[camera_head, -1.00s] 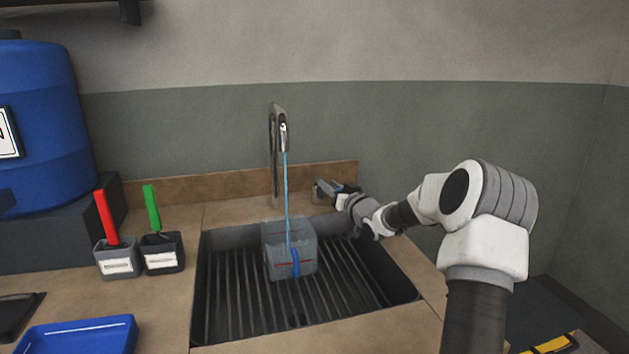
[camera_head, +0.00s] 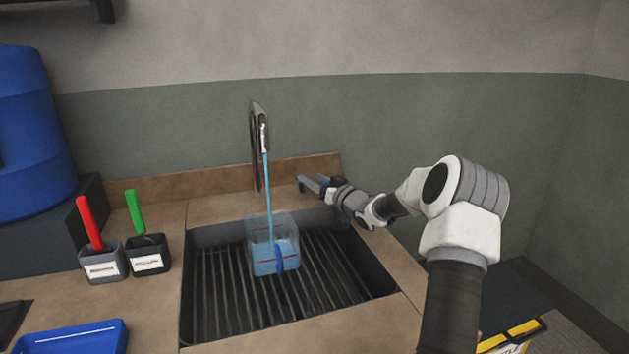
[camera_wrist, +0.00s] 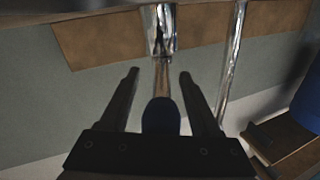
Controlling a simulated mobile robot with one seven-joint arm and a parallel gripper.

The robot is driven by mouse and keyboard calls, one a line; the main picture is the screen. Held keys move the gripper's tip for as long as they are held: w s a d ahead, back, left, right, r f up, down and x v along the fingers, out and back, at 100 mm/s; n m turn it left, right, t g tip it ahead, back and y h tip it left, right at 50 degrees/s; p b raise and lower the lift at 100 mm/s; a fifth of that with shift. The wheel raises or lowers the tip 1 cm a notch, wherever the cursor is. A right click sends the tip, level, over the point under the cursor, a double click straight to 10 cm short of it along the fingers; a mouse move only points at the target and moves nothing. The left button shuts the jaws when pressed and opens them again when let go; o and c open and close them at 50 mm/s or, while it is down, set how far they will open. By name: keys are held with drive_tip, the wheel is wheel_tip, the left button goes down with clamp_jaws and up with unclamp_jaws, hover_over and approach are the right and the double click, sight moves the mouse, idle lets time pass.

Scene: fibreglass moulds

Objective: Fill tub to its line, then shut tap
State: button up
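A clear tub (camera_head: 287,228) stands upright in the sink under the spout (camera_head: 260,135). A thin blue stream (camera_head: 267,195) falls into it. Blue water (camera_head: 264,267) stands in its lower part, near a red line (camera_head: 264,260) on its front; I cannot tell exactly how the level meets the line. A blue strip marks the tub's front. My gripper (camera_head: 308,182) is at the tap right of the spout. In the wrist view, my gripper (camera_wrist: 159,73) is open, its fingers apart on either side of the tap's chrome stem and dark blue-ended handle (camera_wrist: 161,116). Contact is not visible.
The sink (camera_head: 215,300) has a ribbed, dark floor with free room around the tub. Red-handled (camera_head: 103,262) and green-handled (camera_head: 148,256) tools stand in labelled holders at left. A blue tray (camera_head: 72,338) lies front left, and a blue barrel (camera_head: 35,140) stands behind.

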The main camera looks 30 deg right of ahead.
wheel_tip(320, 180, up, 5)
drive_tip(key=shift+p, duration=0.9)
drive_tip(key=s+d+r+p, duration=0.2)
drive_tip(key=s+d+r, duration=0.4)
drive_tip(key=s, duration=0.3)
drive_tip(key=shift+d+p, duration=0.35)
drive_tip(key=shift+d, duration=0.2)
drive_tip(key=shift+s, duration=0.1)
